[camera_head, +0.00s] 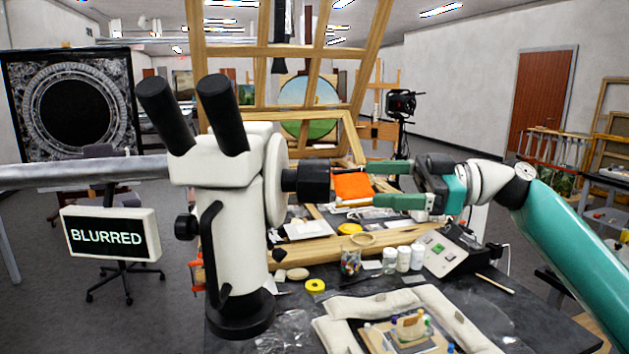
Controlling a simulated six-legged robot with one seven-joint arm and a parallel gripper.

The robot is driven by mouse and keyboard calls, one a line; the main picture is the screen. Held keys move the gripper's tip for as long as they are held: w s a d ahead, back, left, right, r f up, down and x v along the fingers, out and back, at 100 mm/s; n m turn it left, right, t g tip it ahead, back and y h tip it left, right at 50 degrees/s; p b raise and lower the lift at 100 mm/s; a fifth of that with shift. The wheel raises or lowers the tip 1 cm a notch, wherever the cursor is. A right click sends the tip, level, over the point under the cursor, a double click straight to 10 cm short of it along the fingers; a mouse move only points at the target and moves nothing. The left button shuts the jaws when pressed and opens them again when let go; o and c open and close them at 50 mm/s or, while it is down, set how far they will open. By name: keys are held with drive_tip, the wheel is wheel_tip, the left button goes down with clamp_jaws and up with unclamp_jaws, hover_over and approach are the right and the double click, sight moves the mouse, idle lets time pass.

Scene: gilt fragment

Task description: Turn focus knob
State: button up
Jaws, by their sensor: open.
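A white stereo microscope (237,225) with two black eyepieces stands at the left centre. A large black focus knob (308,182) sticks out from its right side. A smaller black knob (186,227) is on its left side. A sign (110,236) left of the microscope reads "BLURRED". My gripper (369,185) is open, with two green fingers pointing left toward the large knob. An orange piece (351,187) shows between the knob and the fingertips; I cannot tell whether it touches either. The fingers appear to the right of the knob, not around it.
Below is a dark table with a padded white frame (345,335) around a small fragment (410,327). White jars (403,258), a yellow tape roll (315,285) and a control box (448,250) stand behind it. A wooden easel (360,125) rises behind the microscope.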

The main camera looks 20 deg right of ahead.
sight(317, 182)
drive_tip(key=x, duration=0.9)
drive_tip(key=shift+w+a+f, duration=0.15)
drive_tip(key=shift+w+a, duration=0.05)
drive_tip(key=shift+a, duration=0.45)
drive_tip(key=shift+w+a, duration=0.25)
drive_tip(key=shift+a, duration=0.1)
drive_tip(key=shift+s, duration=0.1)
drive_tip(key=c, duration=1)
